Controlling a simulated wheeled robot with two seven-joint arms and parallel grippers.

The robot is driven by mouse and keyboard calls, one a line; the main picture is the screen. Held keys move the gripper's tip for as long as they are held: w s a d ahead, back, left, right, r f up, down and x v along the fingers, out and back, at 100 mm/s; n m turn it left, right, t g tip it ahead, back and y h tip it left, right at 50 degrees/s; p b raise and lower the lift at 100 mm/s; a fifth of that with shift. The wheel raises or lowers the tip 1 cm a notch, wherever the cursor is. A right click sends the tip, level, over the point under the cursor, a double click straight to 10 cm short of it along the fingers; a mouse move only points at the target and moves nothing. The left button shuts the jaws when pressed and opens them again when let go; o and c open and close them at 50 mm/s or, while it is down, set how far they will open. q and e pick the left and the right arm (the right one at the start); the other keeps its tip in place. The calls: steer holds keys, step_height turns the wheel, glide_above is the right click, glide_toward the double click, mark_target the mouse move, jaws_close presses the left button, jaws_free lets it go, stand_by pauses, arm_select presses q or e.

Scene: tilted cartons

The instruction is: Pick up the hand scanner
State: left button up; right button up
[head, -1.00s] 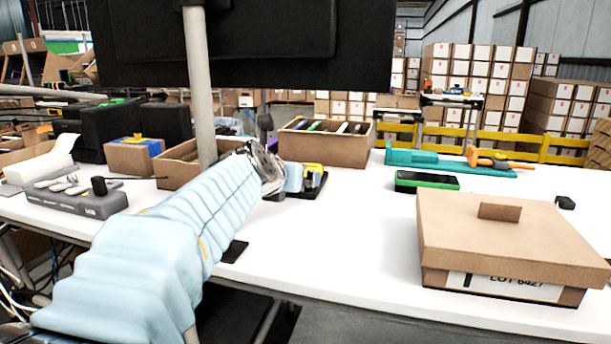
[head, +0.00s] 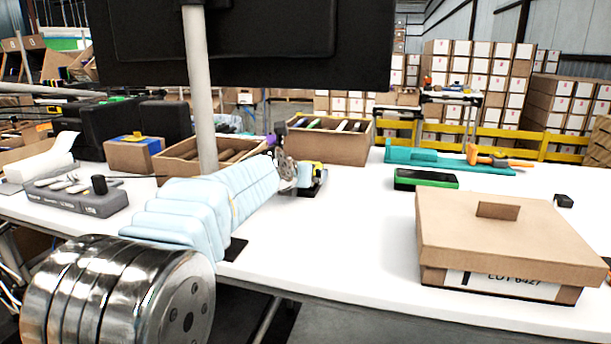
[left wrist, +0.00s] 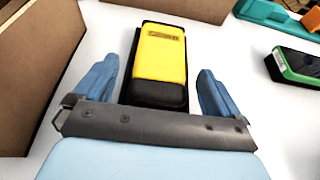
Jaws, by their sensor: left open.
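The hand scanner is most likely the yellow and black device (left wrist: 160,62) lying on the white table between the fingers in the left wrist view. In the head view it shows partly as a yellow and black shape (head: 319,176), partly hidden by my left gripper. My left gripper (left wrist: 165,88) is open, with one blue finger on each side of the device's near end and a visible gap on both sides. In the head view my left gripper (head: 290,174) is small and mostly end-on. My right gripper is not in view.
A cardboard bin (head: 328,146) stands just behind the device. A lidded carton (head: 510,240) fills the front right. A monitor pole (head: 200,100) rises left of the gripper. White tabletop is clear in the middle.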

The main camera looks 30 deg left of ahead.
arm_select(q)
steer(key=c, duration=1.1)
steer(key=shift+c, duration=0.6)
steer(key=shift+r, duration=0.15)
